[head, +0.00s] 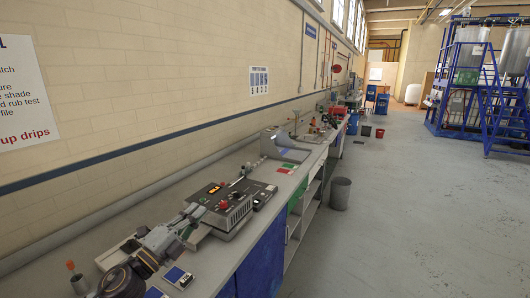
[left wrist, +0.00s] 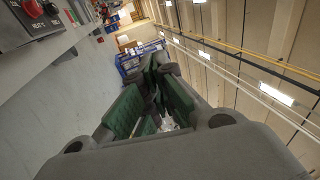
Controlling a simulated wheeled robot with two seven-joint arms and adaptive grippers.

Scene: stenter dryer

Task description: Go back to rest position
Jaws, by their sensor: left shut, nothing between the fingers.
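My left gripper (head: 186,221) reaches in from the lower left of the head view, over the near part of the long bench. Its fingers are closed and hold nothing. In the left wrist view the green-padded fingers of the left gripper (left wrist: 155,95) meet, with the hall's ceiling and far side beyond them. A dark control box (head: 222,204) with a lit display and a red knob stands on the bench just beyond the left fingertips. I cannot tell whether the fingertips touch it. My right gripper does not show in either view.
The bench (head: 205,265) runs along the brick wall (head: 150,80), with small swatches and several devices on it. A grey bin (head: 341,193) stands on the floor beside it. A blue steel frame with stairs (head: 487,85) is at the right. The grey floor (head: 420,220) between is clear.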

